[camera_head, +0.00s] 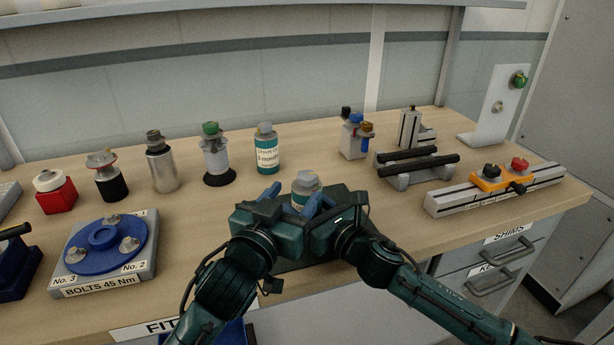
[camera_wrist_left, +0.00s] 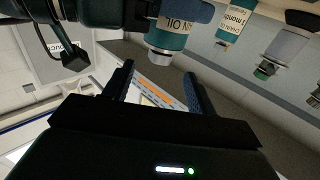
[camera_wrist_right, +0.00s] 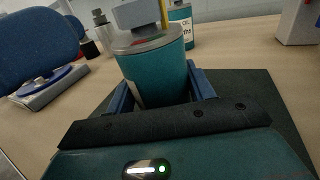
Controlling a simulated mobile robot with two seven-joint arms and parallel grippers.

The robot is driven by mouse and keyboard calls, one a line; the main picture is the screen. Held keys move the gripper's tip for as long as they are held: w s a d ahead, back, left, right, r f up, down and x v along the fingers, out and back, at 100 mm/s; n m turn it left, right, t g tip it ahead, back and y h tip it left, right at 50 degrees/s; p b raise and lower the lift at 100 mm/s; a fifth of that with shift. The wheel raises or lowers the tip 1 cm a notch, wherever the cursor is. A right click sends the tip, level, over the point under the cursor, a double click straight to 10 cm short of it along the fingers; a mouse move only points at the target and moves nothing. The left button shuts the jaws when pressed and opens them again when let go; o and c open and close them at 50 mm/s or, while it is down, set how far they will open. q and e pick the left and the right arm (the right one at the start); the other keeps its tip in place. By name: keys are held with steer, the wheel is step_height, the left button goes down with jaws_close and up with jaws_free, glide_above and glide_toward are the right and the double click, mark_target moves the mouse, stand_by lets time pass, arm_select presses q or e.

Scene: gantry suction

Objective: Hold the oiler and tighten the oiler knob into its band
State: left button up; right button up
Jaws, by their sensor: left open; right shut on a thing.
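The oiler (camera_head: 299,198) is a teal bottle with a pale label and a grey top, standing upright in front of me. My right gripper (camera_head: 317,204) is shut on its body; the right wrist view shows the teal body (camera_wrist_right: 158,72) between the blue fingers. The grey oiler knob (camera_wrist_right: 138,14) sits on the lid, near a yellow upright mark and a red and green coloured band (camera_wrist_right: 150,42). My left gripper (camera_head: 266,193) is open and empty, left of the oiler. In the left wrist view the knob (camera_wrist_left: 159,54) lies beyond its fingertips (camera_wrist_left: 158,73), apart from them.
A similar teal bottle (camera_head: 268,155) and several other bottles stand behind. A blue bolt disc (camera_head: 105,235) on a grey block is at left. Grey V-blocks (camera_head: 415,175) and a slotted rail (camera_head: 470,198) are at right. Some bare wood (camera_head: 215,200) lies left of the grippers.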

mark_target(299, 182)
arm_select(q)
steer(key=x, duration=0.7)
steer(key=shift+w, duration=0.1)
steer(key=shift+c, duration=0.6)
steer(key=c, duration=0.9)
steer(key=shift+m+g+h, duration=1)
steer(key=shift+m+h, duration=0.5)
steer(key=shift+h, duration=0.4)
steer(key=shift+o, duration=0.2)
steer(key=shift+d+m+g+h, duration=0.1)
steer(key=shift+m+g+h, duration=1)
steer(key=shift+g+h, duration=0.25)
steer(key=o, duration=1)
